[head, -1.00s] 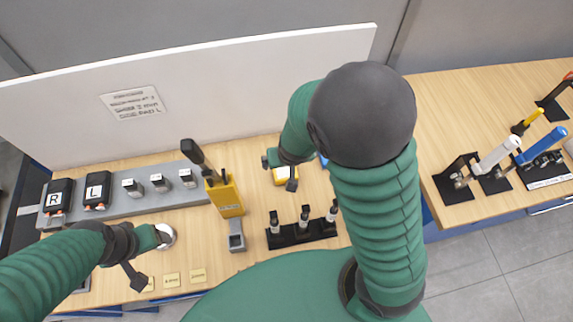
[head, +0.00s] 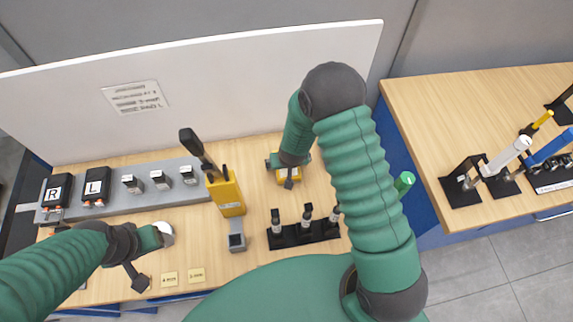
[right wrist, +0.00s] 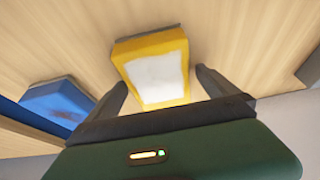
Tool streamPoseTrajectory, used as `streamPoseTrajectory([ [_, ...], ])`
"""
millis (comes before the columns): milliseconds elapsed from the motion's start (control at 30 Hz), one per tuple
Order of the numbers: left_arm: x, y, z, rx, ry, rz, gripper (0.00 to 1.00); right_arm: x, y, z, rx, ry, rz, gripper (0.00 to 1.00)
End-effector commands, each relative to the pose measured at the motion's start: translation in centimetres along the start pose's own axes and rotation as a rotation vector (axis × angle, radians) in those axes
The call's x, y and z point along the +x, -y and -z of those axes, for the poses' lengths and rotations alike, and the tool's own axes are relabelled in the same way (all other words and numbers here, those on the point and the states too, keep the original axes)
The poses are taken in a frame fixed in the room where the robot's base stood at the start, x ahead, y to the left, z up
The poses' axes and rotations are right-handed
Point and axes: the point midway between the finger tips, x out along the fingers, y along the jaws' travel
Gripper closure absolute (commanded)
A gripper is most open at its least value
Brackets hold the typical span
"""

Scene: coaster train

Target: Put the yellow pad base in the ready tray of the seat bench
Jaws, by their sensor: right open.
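The yellow pad base (right wrist: 155,43) has a white top and lies on the wooden bench in the right wrist view. It also shows in the head view, partly hidden under my right gripper (head: 281,170). My right gripper (right wrist: 160,82) is open, with a finger on each side of the pad base's near end. I cannot tell whether they touch it. My left gripper (head: 150,258) is over the bench's left part, beside a round white thing (head: 164,234); its jaw state is unclear. I cannot pick out the ready tray for sure.
A blue block (right wrist: 60,100) lies left of the pad base in the wrist view. A yellow holder (head: 226,195) with a black-handled tool, a small grey box (head: 236,240) and a black rack (head: 300,236) stand nearby. A white panel (head: 215,85) backs the bench.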

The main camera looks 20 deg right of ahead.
Motion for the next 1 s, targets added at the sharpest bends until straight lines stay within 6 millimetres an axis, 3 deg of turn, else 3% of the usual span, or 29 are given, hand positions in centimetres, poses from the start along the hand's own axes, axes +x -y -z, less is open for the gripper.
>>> streamPoseTrajectory([
  [167, 0.04, 0.0, -0.02, 0.0, 0.0, 0.0, 0.29, 0.04, 0.03, 0.0, -0.001, 0.0, 0.0, 0.02],
  [833, 0.02, 0.0, -0.02, 0.0, 0.0, 0.0, 0.29, -0.03, 0.04, 0.07, -0.001, -0.001, 0.0, 0.9],
  [1000, 0.02, 0.0, -0.01, 0.0, 0.0, 0.0, 0.29, -0.14, 0.04, 0.12, -0.001, -0.002, 0.0, 0.92],
])
